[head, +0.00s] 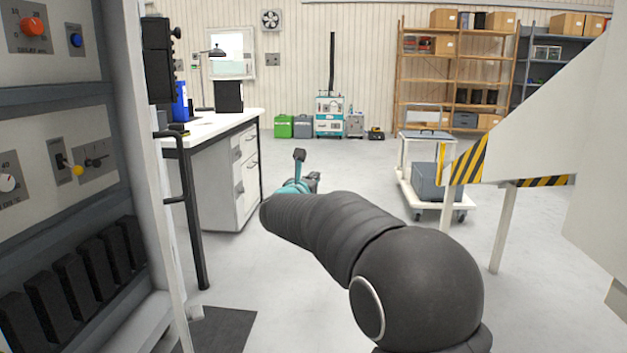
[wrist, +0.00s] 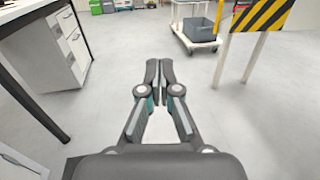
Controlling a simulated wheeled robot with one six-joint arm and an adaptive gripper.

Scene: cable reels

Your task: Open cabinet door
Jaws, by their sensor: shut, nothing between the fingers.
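A tall grey cabinet (head: 62,190) with knobs, switches and a row of black modules fills the left of the head view. At its right edge is a narrow pale upright panel (head: 172,240), seen nearly edge-on, with a black bar handle (head: 184,185) beside it. I cannot tell how far this panel stands open. My gripper (head: 316,179) is out over the floor, right of the handle and apart from it, partly hidden by my arm. In the wrist view my gripper (wrist: 165,72) has its fingers together, with nothing between them.
A white workbench (head: 225,125) with drawers stands behind the handle. A white trolley (head: 437,200) carrying a grey bin is at right, near a yellow-black striped frame (head: 465,162). A dark mat (head: 222,330) lies beside the cabinet. The middle floor is clear.

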